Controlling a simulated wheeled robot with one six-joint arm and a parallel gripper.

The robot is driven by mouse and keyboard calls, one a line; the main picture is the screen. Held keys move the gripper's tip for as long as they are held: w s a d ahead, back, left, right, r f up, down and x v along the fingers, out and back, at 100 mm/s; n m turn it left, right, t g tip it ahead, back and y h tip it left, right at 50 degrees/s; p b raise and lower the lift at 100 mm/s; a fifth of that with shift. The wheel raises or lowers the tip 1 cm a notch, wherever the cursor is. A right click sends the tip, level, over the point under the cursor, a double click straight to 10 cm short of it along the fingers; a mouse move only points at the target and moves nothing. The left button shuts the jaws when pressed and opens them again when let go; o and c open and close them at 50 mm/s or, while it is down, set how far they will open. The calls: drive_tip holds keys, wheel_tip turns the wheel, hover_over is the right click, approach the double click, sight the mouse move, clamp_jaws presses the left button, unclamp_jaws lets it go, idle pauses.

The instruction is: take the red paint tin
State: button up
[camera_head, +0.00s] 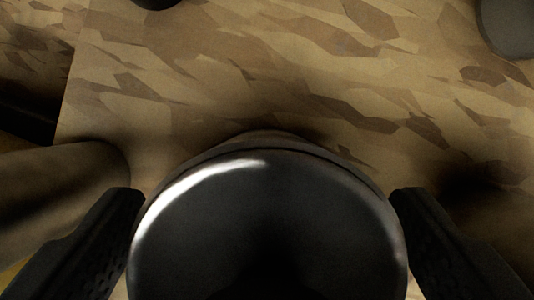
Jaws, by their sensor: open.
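A large round thing with a dark, glossy top (270,215) fills the lower middle of the view, with a bright curved highlight along its upper left rim. It may be the paint tin seen from above, but no red shows and its side is mostly hidden. My gripper (267,203) is open, with one black finger on each side of this round thing. The left finger is close to its rim, and the right finger is close too; I cannot tell whether either touches.
A brownish rounded thing (65,190) lies close beside the left finger. A grey rounded thing (510,25) stands at the top right, and a dark one (155,3) is cut off at the top. The patterned tan sheet (250,70) is clear beyond the round top.

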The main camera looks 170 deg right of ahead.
drive_tip(key=shift+w+f, duration=0.15)
drive_tip(key=shift+f, duration=0.2)
drive_tip(key=c, duration=1.3)
drive_tip(key=shift+r, duration=0.1)
drive_tip(key=shift+r, duration=0.55)
wheel_tip(320, 180, up, 3)
drive_tip(key=shift+f, duration=0.2)
drive_tip(key=s+d, duration=0.2)
drive_tip(key=s, duration=1.5)
drive_tip(key=shift+s+d+f, duration=0.15)
drive_tip(key=shift+s+d, duration=0.2)
drive_tip(key=shift+s, duration=0.05)
